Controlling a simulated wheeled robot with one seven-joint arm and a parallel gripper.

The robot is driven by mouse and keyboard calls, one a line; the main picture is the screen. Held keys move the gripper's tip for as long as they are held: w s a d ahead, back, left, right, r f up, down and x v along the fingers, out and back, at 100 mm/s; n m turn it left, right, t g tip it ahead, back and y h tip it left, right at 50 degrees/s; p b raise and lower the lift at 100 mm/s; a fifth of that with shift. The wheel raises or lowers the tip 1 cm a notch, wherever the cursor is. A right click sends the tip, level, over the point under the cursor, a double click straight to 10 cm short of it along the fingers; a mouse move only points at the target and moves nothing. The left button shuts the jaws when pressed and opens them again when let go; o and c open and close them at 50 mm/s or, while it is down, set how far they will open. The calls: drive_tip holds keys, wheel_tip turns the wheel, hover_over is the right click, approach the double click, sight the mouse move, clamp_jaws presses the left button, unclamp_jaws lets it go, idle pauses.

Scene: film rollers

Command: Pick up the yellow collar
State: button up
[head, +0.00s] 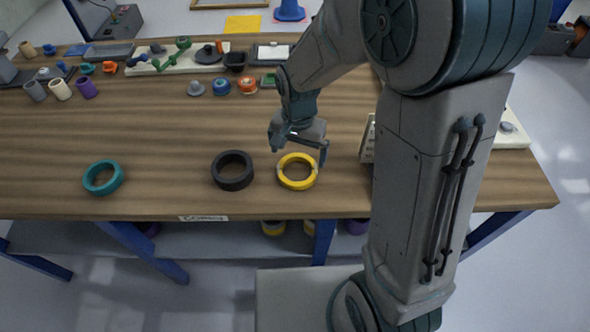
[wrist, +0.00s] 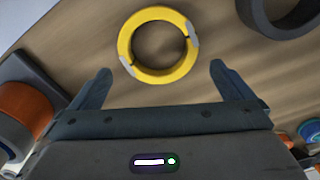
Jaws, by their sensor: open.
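The yellow collar (head: 297,183) is a ring lying flat on the wooden table near its front edge. In the wrist view the yellow collar (wrist: 124,45) shows whole, with two grey patches on its rim, ahead of the fingertips and roughly between their lines. My gripper (head: 298,152) is above the table just behind the collar, with its jaws spread and nothing between them. In the wrist view my gripper (wrist: 160,72) shows both fingers wide apart, short of the ring and not visibly touching it.
A black ring (head: 214,170) lies just left of the collar, and a teal ring (head: 89,187) farther left. A pale upright block (head: 367,140) stands to the right, close to my arm. Many small parts crowd the back of the table (head: 130,130); its middle left is clear.

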sight(297, 173)
drive_tip(key=f, duration=0.2)
drive_tip(key=s+f, duration=0.1)
drive_tip(key=shift+a+f, duration=0.1)
drive_tip(key=shift+f, duration=0.3)
drive_tip(key=shift+w+f, duration=0.1)
drive_tip(key=shift+f, duration=0.4)
drive_tip(key=c, duration=0.8)
drive_tip(key=shift+r, duration=0.15)
